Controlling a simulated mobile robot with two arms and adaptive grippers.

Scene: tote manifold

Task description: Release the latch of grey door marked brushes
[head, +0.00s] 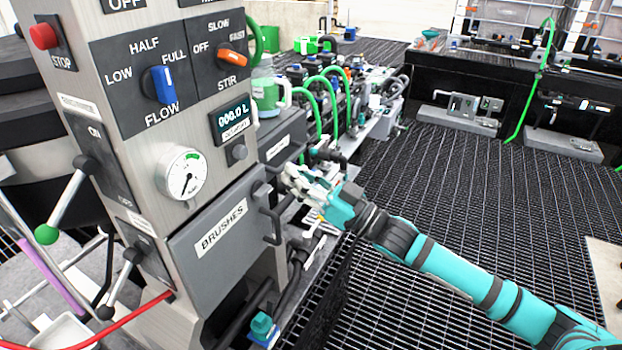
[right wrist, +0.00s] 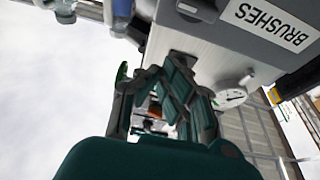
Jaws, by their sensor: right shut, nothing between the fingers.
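The grey door marked BRUSHES (head: 200,255) is on the side of the metal column and looks closed. A dark bar handle (head: 272,226) stands out near its right edge, with a small dark latch part (head: 262,191) above it. My right gripper (head: 293,180) is shut and empty, just right of the handle and latch, apparently a little apart from them. In the right wrist view, the shut fingers (right wrist: 172,75) are in the middle, and the door's label (right wrist: 273,22) is at top right. A dark fitting (right wrist: 197,10) shows near the door's edge. My left gripper is out of view.
Above the door are a gauge (head: 182,174), a blue flow knob (head: 160,84) and a small display (head: 231,118). Another grey drawer front (head: 280,140) with a handle lies behind. A red hose (head: 120,322) runs below. Dark grating floor (head: 455,215) is open at right.

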